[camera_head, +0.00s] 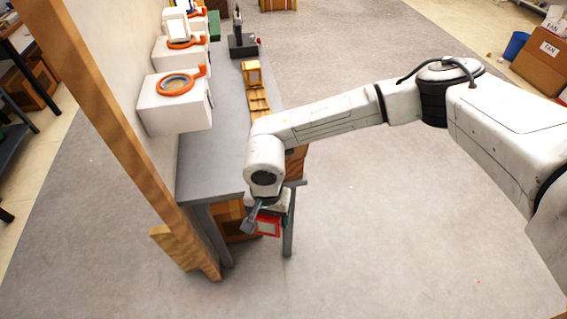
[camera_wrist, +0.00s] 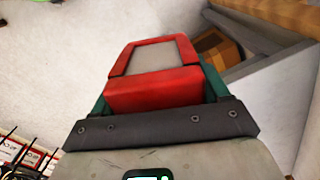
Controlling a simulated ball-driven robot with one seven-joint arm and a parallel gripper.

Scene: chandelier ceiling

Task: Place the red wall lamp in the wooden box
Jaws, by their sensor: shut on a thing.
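My gripper (camera_head: 262,212) is shut on the red wall lamp (camera_head: 268,226), a red frame with a pale panel, just off the near end of the grey table. In the wrist view the lamp (camera_wrist: 155,92) fills the space between the teal fingers of my gripper (camera_wrist: 157,88). A wooden box (camera_head: 229,222) is under the table's near end, left of the lamp and partly hidden by the table edge and my gripper. A brown wooden shape shows in the wrist view (camera_wrist: 217,50) beyond the lamp, partly cut off by a grey edge.
The grey table (camera_head: 215,150) runs along the wall, its legs near the lamp. White blocks with orange rings (camera_head: 176,100) are by the wall. A wooden post (camera_head: 110,120) rises at left.

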